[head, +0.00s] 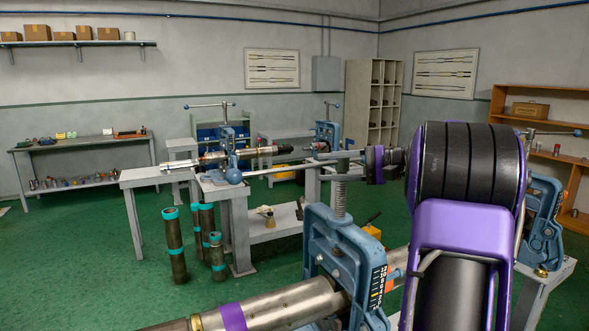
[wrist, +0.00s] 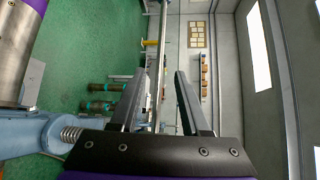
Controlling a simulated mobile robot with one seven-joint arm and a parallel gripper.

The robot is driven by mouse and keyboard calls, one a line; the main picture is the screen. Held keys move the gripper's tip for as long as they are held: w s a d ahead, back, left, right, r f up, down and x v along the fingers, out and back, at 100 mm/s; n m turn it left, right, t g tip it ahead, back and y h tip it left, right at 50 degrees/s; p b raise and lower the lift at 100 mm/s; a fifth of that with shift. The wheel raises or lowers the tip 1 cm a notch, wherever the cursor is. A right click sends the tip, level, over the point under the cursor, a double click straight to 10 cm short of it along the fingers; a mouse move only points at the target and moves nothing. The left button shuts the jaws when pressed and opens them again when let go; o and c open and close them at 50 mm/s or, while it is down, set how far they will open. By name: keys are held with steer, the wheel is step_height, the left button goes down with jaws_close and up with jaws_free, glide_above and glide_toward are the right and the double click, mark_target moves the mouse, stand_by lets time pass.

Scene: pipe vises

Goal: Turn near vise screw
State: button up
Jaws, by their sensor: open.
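The near vise (head: 345,250) is a blue frame clamped over a large steel pipe (head: 275,300) at the bottom of the head view. Its threaded screw (head: 341,203) rises from the top. A thin bar handle (head: 280,168) runs left from the screw top to a blue ball end (head: 233,177). My gripper (head: 325,157) is at the screw top, its fingers pointing left. In the wrist view my open gripper (wrist: 163,75) has the handle bar (wrist: 165,35) showing between its fingers; contact cannot be told. The screw (wrist: 72,133) shows at lower left. My gripper partly hides the screw head.
Another blue vise (head: 545,225) stands at the right, partly behind my arm. A workbench (head: 225,190) with further vises lies beyond. Several dark pipes with teal bands (head: 174,245) stand on the green floor. Shelves (head: 375,95) line the back wall.

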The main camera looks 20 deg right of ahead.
mark_target(298, 169)
steer(key=x, duration=0.8)
steer(key=shift+w+a, duration=0.2)
jaws_close()
steer(key=shift+f, duration=0.1)
stand_by(1.0)
